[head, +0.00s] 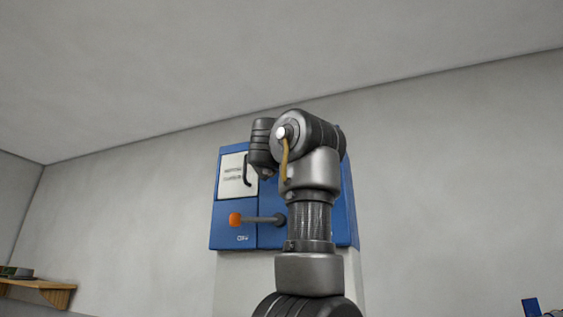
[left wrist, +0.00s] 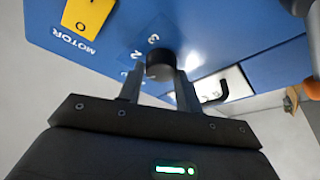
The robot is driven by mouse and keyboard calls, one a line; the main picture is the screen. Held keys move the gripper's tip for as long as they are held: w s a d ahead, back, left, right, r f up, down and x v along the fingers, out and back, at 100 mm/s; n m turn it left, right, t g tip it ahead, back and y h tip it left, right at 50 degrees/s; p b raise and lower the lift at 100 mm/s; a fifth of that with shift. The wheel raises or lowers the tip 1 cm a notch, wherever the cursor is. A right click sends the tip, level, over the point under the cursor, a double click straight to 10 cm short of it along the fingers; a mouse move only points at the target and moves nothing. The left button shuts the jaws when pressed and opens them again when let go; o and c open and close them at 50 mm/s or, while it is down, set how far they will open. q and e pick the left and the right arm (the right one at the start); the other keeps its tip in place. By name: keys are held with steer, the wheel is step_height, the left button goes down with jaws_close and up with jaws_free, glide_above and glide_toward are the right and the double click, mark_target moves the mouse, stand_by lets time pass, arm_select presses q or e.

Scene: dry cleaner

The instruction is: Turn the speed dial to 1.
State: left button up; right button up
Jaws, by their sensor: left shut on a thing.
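In the left wrist view the black round speed dial (left wrist: 159,58) sits on a blue panel (left wrist: 225,30). My left gripper (left wrist: 160,78) is shut on the dial, one finger on each side of it. White numerals are printed beside the dial; a 3 and a 2 are readable, and a further mark near the left finger is partly hidden. No pointer on the dial can be made out, so its setting cannot be told. In the head view an arm of mine covers much of the blue cabinet, and the dial is hidden there. My right gripper is not in view.
A yellow switch (left wrist: 88,14) labelled MOTOR is close to the dial. The cabinet (head: 268,236) has a lever with an orange knob (head: 235,219) and a white panel (head: 232,176) with a dark handle. A wooden shelf (head: 40,287) is at the far left.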

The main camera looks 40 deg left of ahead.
arm_select(q)
steer(key=shift+r+n+g+y+p, duration=0.15)
steer(key=shift+n+g+p, duration=0.5)
steer(key=shift+n, duration=0.75)
steer(key=shift+n+g+y+p, duration=0.25)
steer(key=shift+n+g+p, duration=0.4)
steer(key=shift+n, duration=0.75)
steer(key=o, duration=1)
